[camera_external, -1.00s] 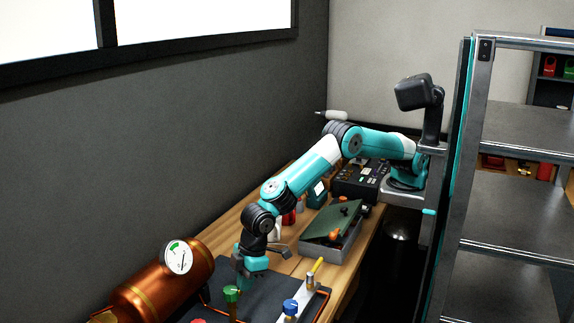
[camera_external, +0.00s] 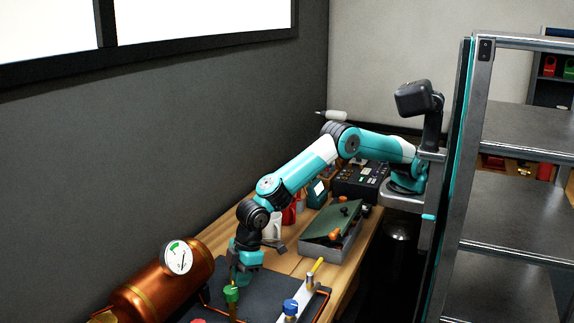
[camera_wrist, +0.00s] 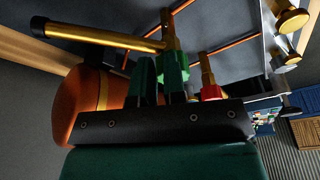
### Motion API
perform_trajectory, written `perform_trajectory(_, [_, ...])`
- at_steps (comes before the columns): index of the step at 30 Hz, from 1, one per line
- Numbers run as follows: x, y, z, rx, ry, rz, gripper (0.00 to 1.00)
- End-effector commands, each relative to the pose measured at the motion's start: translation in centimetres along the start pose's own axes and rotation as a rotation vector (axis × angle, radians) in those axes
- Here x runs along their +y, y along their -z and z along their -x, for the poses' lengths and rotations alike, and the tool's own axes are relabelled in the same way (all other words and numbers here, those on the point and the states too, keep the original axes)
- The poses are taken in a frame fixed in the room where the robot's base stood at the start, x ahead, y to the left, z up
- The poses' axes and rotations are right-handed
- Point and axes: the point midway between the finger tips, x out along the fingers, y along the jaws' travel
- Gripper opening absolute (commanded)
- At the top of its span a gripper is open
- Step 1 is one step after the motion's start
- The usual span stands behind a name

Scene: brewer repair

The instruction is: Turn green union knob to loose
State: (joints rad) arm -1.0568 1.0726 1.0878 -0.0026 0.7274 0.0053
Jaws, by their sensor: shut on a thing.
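The green union knob (camera_wrist: 172,68) shows in the wrist view under a brass stem, close against my fingers. A green knob on a brass stem (camera_external: 231,294) also shows in the external view, just in front of my gripper (camera_external: 243,281). In the wrist view my gripper (camera_wrist: 161,72) has its two dark green fingers close together, shut on the green union knob. The exact contact is partly hidden by the fingers. The knob's turned position cannot be read.
A copper tank (camera_external: 160,285) with a dial gauge (camera_external: 177,257) stands left of my gripper. A red knob (camera_wrist: 211,92) and a black-tipped brass bar (camera_wrist: 100,36) are close by. A blue knob (camera_external: 291,307) and an open grey box (camera_external: 330,250) lie to the right.

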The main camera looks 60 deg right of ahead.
Motion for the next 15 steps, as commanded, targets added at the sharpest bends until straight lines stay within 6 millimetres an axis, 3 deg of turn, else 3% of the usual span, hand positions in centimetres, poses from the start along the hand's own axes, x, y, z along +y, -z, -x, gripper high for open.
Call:
perform_trajectory(1, [0.77,-0.64,-1.08,-0.015,-0.010,-0.017,0.00])
perform_trajectory(15, [0.85,-0.92,-0.98,-0.014,-0.010,-0.016,0.00])
